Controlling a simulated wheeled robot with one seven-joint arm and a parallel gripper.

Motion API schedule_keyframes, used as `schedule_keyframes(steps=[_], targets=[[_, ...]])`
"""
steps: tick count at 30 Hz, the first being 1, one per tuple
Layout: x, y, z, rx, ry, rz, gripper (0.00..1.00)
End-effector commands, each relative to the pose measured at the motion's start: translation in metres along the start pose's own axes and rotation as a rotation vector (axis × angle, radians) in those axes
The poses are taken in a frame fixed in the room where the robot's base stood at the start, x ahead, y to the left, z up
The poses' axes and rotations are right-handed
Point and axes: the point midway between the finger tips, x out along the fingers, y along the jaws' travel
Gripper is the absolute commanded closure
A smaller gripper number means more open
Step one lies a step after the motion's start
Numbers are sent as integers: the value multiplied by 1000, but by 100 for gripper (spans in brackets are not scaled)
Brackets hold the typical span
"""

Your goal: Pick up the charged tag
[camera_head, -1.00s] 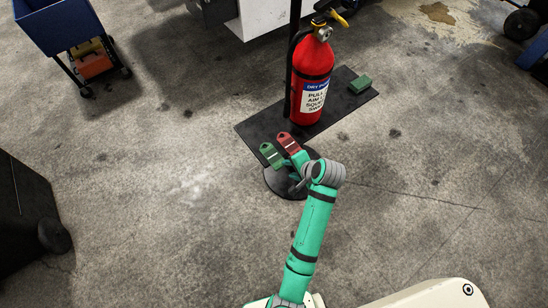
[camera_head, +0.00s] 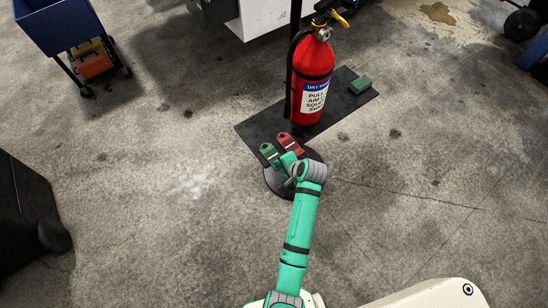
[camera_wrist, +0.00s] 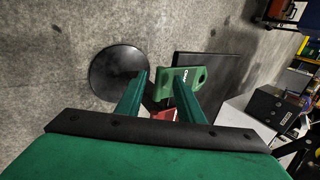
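A green tag (camera_head: 270,153) and a red tag (camera_head: 291,144) hang side by side in front of the fire extinguisher in the head view. In the wrist view the green tag (camera_wrist: 193,76) shows a hole and small white lettering that seems to start with "CH". It lies near the tips of my gripper (camera_wrist: 160,76), close to the right finger, which covers part of it. The fingers are apart; I see no grip on the tag. The red tag (camera_wrist: 166,115) shows partly, low between the fingers. In the head view my gripper (camera_head: 289,161) is just below the tags.
The red fire extinguisher (camera_head: 312,80) stands on a black plate (camera_head: 260,125) beside a dark pole. A green block (camera_head: 360,84) lies on that plate. A round black base (camera_head: 277,184) is under my gripper. A blue cart (camera_head: 60,27) stands upper left. Floor left of the tags is clear.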

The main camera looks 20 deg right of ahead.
Motion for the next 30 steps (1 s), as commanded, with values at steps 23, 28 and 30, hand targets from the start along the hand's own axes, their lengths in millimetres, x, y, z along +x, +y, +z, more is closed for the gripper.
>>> schedule_keyframes(steps=[23,28,30], targets=[[-12,-9,0,-2,1,-2,100],[-40,-16,5,-1,2,-1,100],[-59,-16,12,-2,3,-2,100]])
